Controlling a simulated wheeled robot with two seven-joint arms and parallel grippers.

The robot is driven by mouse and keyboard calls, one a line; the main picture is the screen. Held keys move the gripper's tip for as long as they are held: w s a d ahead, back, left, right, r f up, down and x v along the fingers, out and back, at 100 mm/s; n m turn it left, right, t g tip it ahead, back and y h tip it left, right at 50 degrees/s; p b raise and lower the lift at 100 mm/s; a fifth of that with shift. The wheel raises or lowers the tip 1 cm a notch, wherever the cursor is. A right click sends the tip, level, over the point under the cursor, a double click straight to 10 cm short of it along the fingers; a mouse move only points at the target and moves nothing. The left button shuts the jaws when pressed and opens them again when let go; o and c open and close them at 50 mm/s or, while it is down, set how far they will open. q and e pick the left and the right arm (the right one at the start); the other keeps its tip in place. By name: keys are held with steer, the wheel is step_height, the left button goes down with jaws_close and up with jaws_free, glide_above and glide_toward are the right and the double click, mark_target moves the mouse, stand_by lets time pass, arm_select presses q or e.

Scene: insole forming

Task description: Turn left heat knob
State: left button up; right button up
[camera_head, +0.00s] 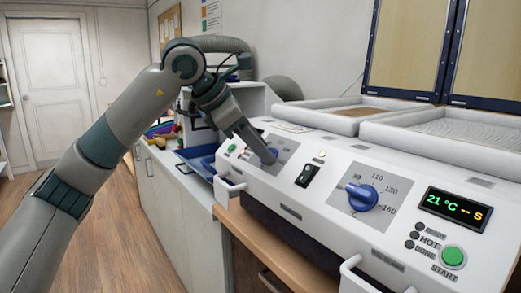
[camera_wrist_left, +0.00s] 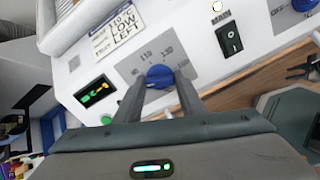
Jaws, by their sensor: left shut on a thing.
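The left heat knob (camera_head: 271,156) is a blue dial on a grey scale plate at the left end of the white machine's front panel. My left gripper (camera_head: 262,157) reaches down to it and partly hides it in the head view. In the left wrist view the blue knob (camera_wrist_left: 160,76) sits between the two fingers of my left gripper (camera_wrist_left: 160,92), which are shut on its sides. Numbers such as 110 and 130 show around it. My right gripper is in neither view.
The machine's panel also has a black main switch (camera_head: 307,174), a second blue knob (camera_head: 362,197), a display reading 21 °C (camera_head: 455,207) and a green start button (camera_head: 453,256). White handles (camera_head: 229,188) stick out in front. A blue tray (camera_head: 203,160) stands on the cabinet to the left.

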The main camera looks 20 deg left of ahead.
arm_select(q)
steer(key=n, duration=0.4)
steer(key=shift+n+b, duration=0.3)
steer(key=shift+b, duration=0.1)
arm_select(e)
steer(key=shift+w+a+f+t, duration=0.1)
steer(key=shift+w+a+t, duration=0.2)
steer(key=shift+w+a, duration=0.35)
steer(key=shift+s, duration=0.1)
arm_select(q)
steer(key=o, duration=1)
steer(key=shift+o, duration=0.2)
steer(key=v, duration=1.7)
steer(key=shift+r, duration=0.2)
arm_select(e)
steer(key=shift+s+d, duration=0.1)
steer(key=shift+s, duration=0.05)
arm_select(q)
steer(key=shift+s+a, duration=0.1)
